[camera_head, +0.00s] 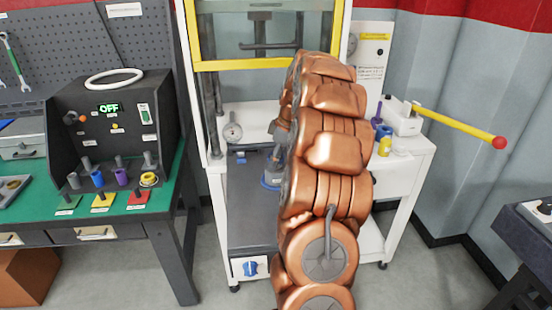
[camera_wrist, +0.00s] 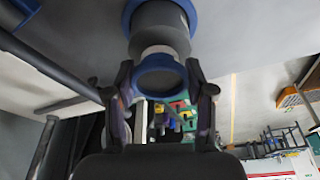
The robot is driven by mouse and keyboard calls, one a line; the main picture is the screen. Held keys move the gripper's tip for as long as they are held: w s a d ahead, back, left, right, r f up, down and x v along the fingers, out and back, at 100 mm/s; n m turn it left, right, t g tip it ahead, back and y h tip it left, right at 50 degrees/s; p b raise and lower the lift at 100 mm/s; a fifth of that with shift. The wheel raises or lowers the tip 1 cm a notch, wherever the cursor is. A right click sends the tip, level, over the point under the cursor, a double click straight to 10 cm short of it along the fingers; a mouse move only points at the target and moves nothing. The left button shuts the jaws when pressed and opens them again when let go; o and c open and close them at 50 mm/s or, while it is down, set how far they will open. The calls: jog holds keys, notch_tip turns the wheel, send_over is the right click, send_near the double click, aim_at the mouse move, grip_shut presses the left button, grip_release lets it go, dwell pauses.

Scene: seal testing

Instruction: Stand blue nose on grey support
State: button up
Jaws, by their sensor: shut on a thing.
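In the wrist view my gripper (camera_wrist: 160,88) has a finger on each side of a small blue round piece (camera_wrist: 160,91), which looks like the blue nose, and is shut on it. Just beyond it is a grey cylinder (camera_wrist: 160,40) with a wider blue ring (camera_wrist: 129,13) around it. The blue piece overlaps the cylinder in this view, so I cannot tell whether they touch. In the head view a grey part (camera_head: 273,162) stands at a blue ring (camera_head: 268,184) on the press bed. My copper-coloured arm hides most of my gripper there.
The press frame has a yellow crossbar (camera_head: 240,64) above the bed (camera_head: 250,218). A yellow lever with a red knob (camera_head: 498,143) sticks out right. The green bench (camera_head: 150,200) at left carries a control box (camera_head: 112,112) and several coloured pieces.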

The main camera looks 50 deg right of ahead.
jog(key=shift+f+b, duration=0.25)
jog(key=shift+b, duration=0.15)
jog(key=o, duration=1)
jog(key=o, duration=0.5)
jog(key=shift+o, duration=0.2)
jog(key=shift+r, duration=0.1)
jog(key=shift+r, duration=3.7)
jog(key=shift+a, duration=0.1)
